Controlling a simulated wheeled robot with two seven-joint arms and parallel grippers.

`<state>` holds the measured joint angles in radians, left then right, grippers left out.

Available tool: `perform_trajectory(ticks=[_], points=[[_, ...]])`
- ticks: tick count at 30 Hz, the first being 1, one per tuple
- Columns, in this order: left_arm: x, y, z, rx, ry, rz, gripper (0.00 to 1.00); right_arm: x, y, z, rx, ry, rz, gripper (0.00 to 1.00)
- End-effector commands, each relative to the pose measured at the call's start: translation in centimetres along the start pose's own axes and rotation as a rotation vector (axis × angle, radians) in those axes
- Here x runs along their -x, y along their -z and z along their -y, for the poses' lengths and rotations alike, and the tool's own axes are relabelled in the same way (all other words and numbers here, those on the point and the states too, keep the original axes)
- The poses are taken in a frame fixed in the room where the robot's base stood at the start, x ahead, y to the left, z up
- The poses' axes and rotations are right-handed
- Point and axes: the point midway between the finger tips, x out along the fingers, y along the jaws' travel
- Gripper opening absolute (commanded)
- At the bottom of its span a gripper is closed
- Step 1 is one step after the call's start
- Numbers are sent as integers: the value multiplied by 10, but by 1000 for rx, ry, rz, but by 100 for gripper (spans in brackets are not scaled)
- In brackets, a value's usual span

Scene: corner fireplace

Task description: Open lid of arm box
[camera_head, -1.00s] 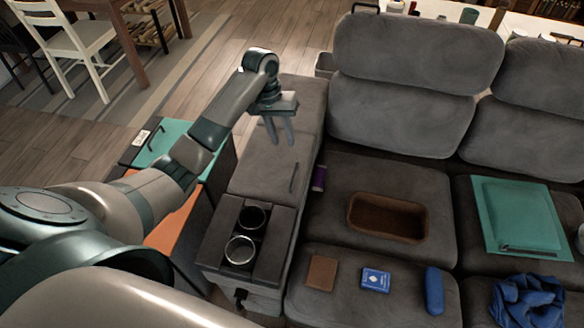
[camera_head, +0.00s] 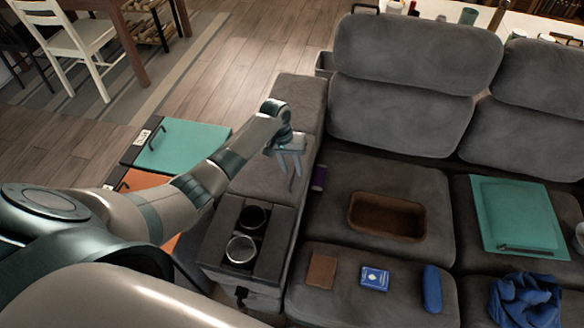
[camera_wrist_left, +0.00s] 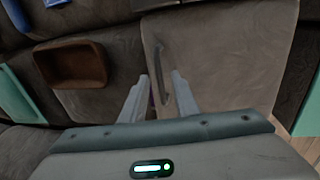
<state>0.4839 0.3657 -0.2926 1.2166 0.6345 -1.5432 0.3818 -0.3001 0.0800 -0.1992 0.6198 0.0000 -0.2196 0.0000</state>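The arm box is the grey sofa armrest, with a padded lid (camera_head: 262,178) lying flat and closed behind two cup holders. A thin dark handle (camera_wrist_left: 161,66) stands on the lid near its seat-side edge. My left gripper (camera_head: 291,172) hangs over that edge, fingers pointing down at the handle. In the left wrist view the fingers (camera_wrist_left: 158,85) are apart, with the lower part of the handle appearing between them. I cannot tell whether they touch it. In the head view the fingers mostly hide the handle. My right gripper is not in view.
Two cup holders (camera_head: 241,250) sit at the front of the armrest. A brown tray (camera_head: 368,229), a brown wallet (camera_head: 321,271), a blue card box (camera_head: 375,279) and a purple can (camera_head: 319,178) lie on the seats. A teal-topped cabinet (camera_head: 180,146) stands left of the armrest.

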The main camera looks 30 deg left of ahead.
Motion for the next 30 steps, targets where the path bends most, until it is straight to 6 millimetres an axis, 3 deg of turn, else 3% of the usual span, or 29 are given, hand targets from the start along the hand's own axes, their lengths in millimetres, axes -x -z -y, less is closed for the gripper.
perform_trajectory(ticks=[10,14,23,30], points=[[-2,0,0,0,0,0,28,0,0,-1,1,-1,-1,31],[-2,0,0,0,0,0,0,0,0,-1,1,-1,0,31],[0,0,0,0,-6,0,0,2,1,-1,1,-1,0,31],[14,0,-1,2,-62,-1,0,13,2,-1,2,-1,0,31]])
